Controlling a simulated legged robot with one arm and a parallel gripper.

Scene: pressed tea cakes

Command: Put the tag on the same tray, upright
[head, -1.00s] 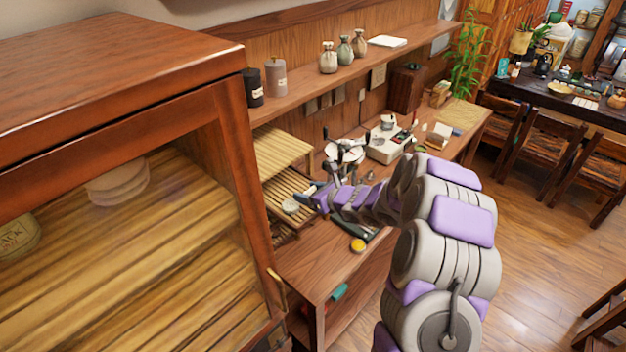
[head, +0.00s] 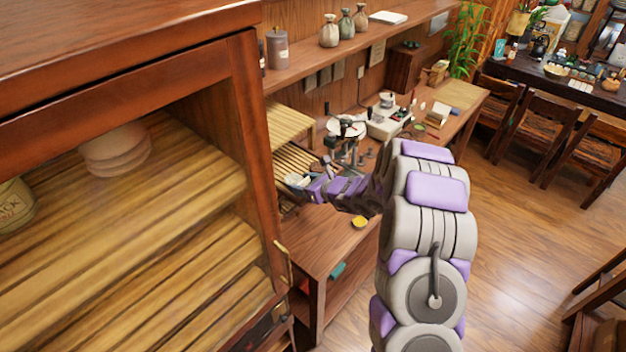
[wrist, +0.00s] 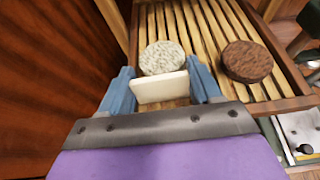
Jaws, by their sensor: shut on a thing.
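In the wrist view, my gripper (wrist: 162,92) is shut on a cream-white tag (wrist: 160,88), a flat plate held across between its two blue fingers. Behind the tag, a pale speckled tea cake (wrist: 163,56) lies on a slatted wooden tray (wrist: 204,42); the tag hides its near edge. A dark brown tea cake (wrist: 250,62) lies on the same tray to the right. I cannot tell whether the tag touches the tray. In the head view, my gripper (head: 305,184) is at the lower slatted tray (head: 288,160), where the tag is too small to make out clearly.
A wooden cabinet (head: 258,130) with slatted shelves stands close on the left. Another slatted tray (head: 288,122) sits above the lower one. A scale-like device (head: 388,120) and tools stand on the bench behind my arm.

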